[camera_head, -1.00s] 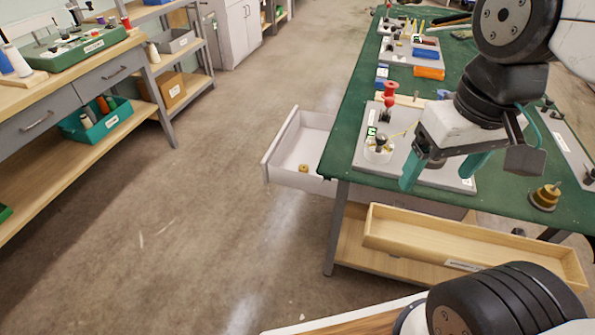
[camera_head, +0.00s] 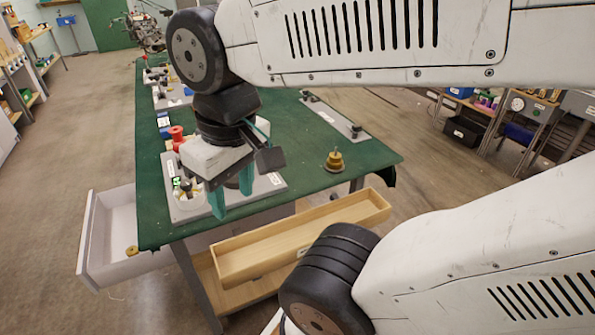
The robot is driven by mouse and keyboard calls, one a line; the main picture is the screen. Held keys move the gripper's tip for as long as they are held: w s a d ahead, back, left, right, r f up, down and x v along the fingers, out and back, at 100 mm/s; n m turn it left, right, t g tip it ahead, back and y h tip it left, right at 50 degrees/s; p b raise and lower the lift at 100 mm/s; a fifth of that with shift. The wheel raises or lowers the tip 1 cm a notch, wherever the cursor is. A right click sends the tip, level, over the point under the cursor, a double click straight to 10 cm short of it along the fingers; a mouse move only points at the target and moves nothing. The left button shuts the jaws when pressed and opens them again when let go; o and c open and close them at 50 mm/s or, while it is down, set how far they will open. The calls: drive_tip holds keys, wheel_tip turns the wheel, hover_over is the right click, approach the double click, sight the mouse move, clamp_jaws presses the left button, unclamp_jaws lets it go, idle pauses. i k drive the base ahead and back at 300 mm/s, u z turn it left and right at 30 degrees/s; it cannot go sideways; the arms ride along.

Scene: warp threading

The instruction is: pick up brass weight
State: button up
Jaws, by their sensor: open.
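Two brass-coloured things are in view, and I cannot tell for certain which is the brass weight. A stepped brass piece (camera_head: 335,161) with a thin upright pin stands on the green table near its right corner. A small brass disc (camera_head: 131,251) lies in the open white drawer at the lower left. My gripper (camera_head: 231,193) has teal fingers spread apart and pointing down, with nothing seen between them. It is above the grey board at the table's near end, left of the stepped brass piece and apart from both brass things.
The white drawer (camera_head: 95,235) juts out left. A long wooden tray (camera_head: 345,213) sits below the table's near edge. Floor at left is clear.

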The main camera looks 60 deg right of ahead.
sight(132, 250)
drive_tip(key=z, duration=0.1)
drive_tip(key=k, duration=0.45)
drive_tip(key=u, duration=1)
drive_tip(key=i, duration=0.8)
drive_tip(key=u, duration=0.45)
drive_tip(key=i, duration=0.7)
drive_tip(key=z, duration=0.15)
